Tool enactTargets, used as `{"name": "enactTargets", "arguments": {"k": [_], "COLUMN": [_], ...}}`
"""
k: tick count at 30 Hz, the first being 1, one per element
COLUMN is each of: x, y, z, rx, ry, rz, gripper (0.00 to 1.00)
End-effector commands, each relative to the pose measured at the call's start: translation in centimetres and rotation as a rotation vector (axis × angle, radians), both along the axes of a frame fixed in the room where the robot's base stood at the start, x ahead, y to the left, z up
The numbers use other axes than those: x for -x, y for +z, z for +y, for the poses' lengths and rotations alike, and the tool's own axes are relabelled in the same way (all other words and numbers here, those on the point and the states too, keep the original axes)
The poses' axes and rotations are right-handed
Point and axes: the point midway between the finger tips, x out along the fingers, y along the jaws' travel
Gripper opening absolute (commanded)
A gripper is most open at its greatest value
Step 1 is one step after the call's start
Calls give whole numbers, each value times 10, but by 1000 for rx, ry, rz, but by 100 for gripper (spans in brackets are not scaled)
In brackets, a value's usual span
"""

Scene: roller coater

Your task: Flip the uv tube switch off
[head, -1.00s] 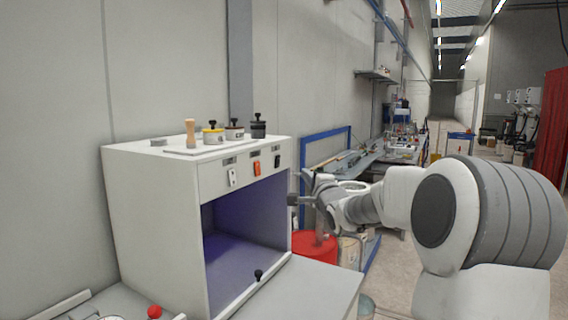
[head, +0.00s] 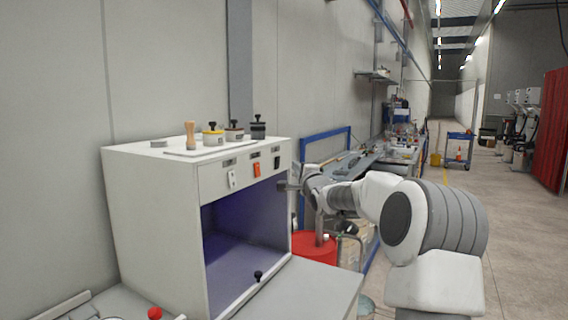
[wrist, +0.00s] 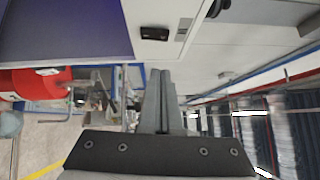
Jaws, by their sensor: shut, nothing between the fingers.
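A white cabinet (head: 150,210) has three rocker switches on its upper front panel: white (head: 231,179), orange (head: 257,170) and black (head: 277,162). Their labels are too small to read, so I cannot tell which is the uv tube switch. The open bay (head: 240,225) below has a violet tint. My gripper (head: 281,187) is at the cabinet's right front, just below the black switch. In the wrist view its fingers (wrist: 161,72) are shut and empty, with the black switch (wrist: 154,33) just beyond their tips. A gap to the switch seems to remain.
Several lidded pots (head: 213,137) and a wooden-handled tool (head: 190,134) stand on the cabinet top. A black knob (head: 258,275) sits at the bay's front edge. A red drum (head: 314,247) stands right of the cabinet, below my arm. Open floor (head: 515,230) lies to the right.

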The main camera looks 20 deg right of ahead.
Motion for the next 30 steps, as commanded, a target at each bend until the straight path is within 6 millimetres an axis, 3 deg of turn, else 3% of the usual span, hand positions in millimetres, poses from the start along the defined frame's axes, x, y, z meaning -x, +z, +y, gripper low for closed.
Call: {"name": "enactTargets", "arguments": {"k": [3, 12, 30], "x": [-17, -41, -46], "y": [1, 5, 8], "z": [-2, 19, 23], "rx": [-1, 0, 6], "ry": [0, 1, -1], "rz": [1, 0, 9], "gripper": [0, 0, 0]}}
